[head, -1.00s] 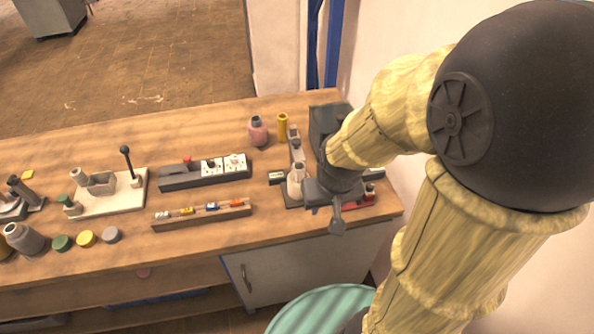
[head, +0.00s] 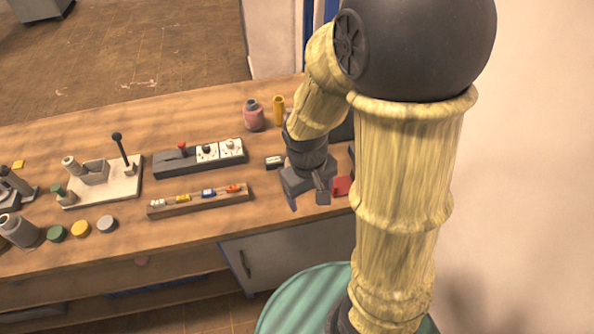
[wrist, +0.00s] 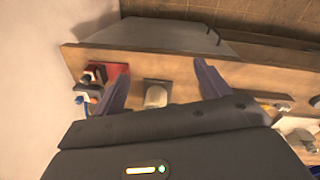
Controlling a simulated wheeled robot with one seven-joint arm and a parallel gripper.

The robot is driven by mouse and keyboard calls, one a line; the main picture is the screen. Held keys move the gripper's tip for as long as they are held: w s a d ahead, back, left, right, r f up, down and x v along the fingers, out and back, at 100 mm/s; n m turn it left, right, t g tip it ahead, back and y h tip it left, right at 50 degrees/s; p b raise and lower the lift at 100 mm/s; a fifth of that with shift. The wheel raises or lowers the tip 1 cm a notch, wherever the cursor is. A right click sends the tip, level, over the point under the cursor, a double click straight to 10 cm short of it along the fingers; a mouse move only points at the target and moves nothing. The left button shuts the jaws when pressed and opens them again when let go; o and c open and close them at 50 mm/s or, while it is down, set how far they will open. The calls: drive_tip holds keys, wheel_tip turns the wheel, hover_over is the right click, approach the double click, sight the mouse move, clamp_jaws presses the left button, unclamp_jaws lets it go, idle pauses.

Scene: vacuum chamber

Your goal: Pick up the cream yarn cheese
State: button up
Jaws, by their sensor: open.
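The cream yarn cheese (wrist: 156,96) is a small pale rounded cylinder, seen in the wrist view on a grey-brown base (wrist: 158,84) on the wooden bench. My gripper (wrist: 161,82) is open, with one dark blue finger on each side of the cheese and visible gaps between. The fingers do not appear to touch it. The near part of the cheese is cut off by the gripper body. In the head view my gripper (head: 306,198) points down over the bench's right part and hides the cheese.
A red block (head: 342,186) with small parts is right of my gripper. A wooden rail (head: 200,202) with coloured pieces, a dark switch box (head: 198,158), a pink bottle (head: 253,116) and a yellow cylinder (head: 278,110) stand left and behind. The wall is close on the right.

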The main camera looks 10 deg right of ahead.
drive_tip(key=w+a+f+n+t+h+b, duration=0.1)
drive_tip(key=w+a+f+n+h, duration=0.1)
drive_tip(key=w+f+n+h, duration=0.1)
drive_tip(key=w+a+f+n+t+h+b, duration=0.1)
drive_tip(key=w+a+f+n+t+h, duration=0.1)
drive_tip(key=f+n+h, duration=0.3)
drive_tip(key=w+a+f+n+t+h+b, duration=0.1)
drive_tip(key=w+a+f+n+h+b, duration=0.1)
drive_tip(key=w+a+f+n+h, duration=0.2)
wheel_tip(320, 180, down, 3)
drive_tip(key=shift+a+f+n+h, duration=0.1)
drive_tip(key=shift+n+h, duration=0.2)
drive_tip(key=shift+n, duration=0.95)
drive_tip(key=shift+f+n+h, duration=0.1)
drive_tip(key=shift+n+h, duration=0.2)
drive_tip(key=shift+n, duration=0.95)
drive_tip(key=a+n+t, duration=0.1)
drive_tip(key=w+a+n+t, duration=0.1)
drive_tip(key=a+t, duration=0.1)
drive_tip(key=a+n+t, duration=0.1)
drive_tip(key=n+t, duration=0.1)
drive_tip(key=shift+w+a+f+h+b, duration=0.3)
drive_tip(key=shift+a+f+h, duration=0.1)
drive_tip(key=shift+a+t, duration=0.3)
drive_tip(key=shift+t, duration=0.1)
drive_tip(key=shift+d, duration=0.1)
drive_tip(key=p+x, duration=0.3)
drive_tip(key=x, duration=0.9)
drive_tip(key=shift+d+p, duration=0.15)
drive_tip(key=shift+p, duration=0.15)
